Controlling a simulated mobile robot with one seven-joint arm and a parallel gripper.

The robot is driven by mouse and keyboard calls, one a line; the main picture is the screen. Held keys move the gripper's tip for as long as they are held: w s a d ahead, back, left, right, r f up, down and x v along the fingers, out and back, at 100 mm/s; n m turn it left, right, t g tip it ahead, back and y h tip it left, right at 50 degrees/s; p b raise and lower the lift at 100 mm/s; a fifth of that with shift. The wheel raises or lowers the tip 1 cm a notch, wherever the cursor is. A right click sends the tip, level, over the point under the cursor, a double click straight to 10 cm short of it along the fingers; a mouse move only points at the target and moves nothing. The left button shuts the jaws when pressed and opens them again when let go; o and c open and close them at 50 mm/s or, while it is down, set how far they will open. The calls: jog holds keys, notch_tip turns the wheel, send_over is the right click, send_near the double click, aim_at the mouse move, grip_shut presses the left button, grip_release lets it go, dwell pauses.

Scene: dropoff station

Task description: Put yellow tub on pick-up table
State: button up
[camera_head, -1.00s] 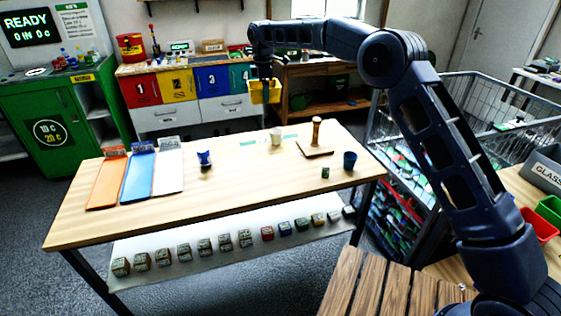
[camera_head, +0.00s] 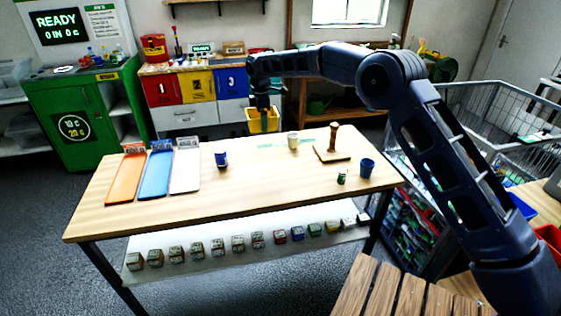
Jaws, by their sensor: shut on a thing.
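My gripper (camera_head: 264,108) is shut on the yellow tub (camera_head: 255,127), which hangs below it. The tub appears over or just behind the far edge of the wooden table (camera_head: 130,218); its exact height above the tabletop is hard to tell. The fingers hide part of the tub. I cannot tell from a label whether this wooden table is the pick-up table. A pale yellow-green marked patch (camera_head: 272,146) lies on the tabletop near the tub.
On the table are orange, blue and white trays (camera_head: 158,176), a blue cup (camera_head: 221,160), a cream cup (camera_head: 293,141), a wooden stand (camera_head: 333,150), a small can (camera_head: 341,176) and a blue tumbler (camera_head: 367,168). A wire cage (camera_head: 480,110) stands right. The table's front middle is clear.

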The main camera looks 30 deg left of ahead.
aim_at(264, 164)
notch_tip(264, 164, down, 18)
jog(key=shift+f, duration=0.15)
dwell(0.5)
jog(key=shift+f, duration=0.15)
jog(key=o, duration=0.8)
notch_tip(264, 164, up, 12)
jog(key=shift+r, duration=0.15)
